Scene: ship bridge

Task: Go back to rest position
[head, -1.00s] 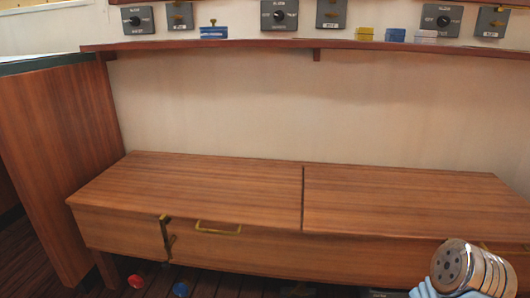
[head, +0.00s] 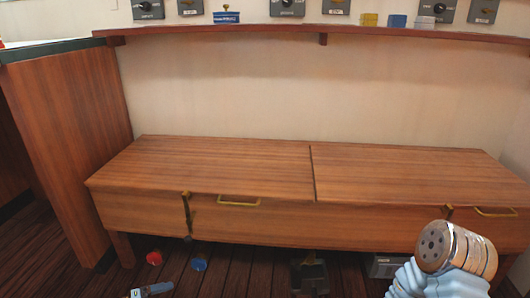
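A part of my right arm, a silver cylinder with a holed end face above a pale blue section, shows at the lower right of the head view, in front of the bench (head: 225,165). No fingers show on it, and my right gripper is not in view. My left gripper is not in view either. The bench is wooden and low, with two top panels and brass handles on its front. Its top is bare.
A wall shelf (head: 270,33) holds a blue box (head: 227,17), a yellow block (head: 369,20) and other small blocks. A wooden cabinet (head: 70,140) stands left. Red (head: 154,258) and blue (head: 199,264) round items, a dark object (head: 309,276) and a grey-blue item (head: 152,290) lie low near the bench.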

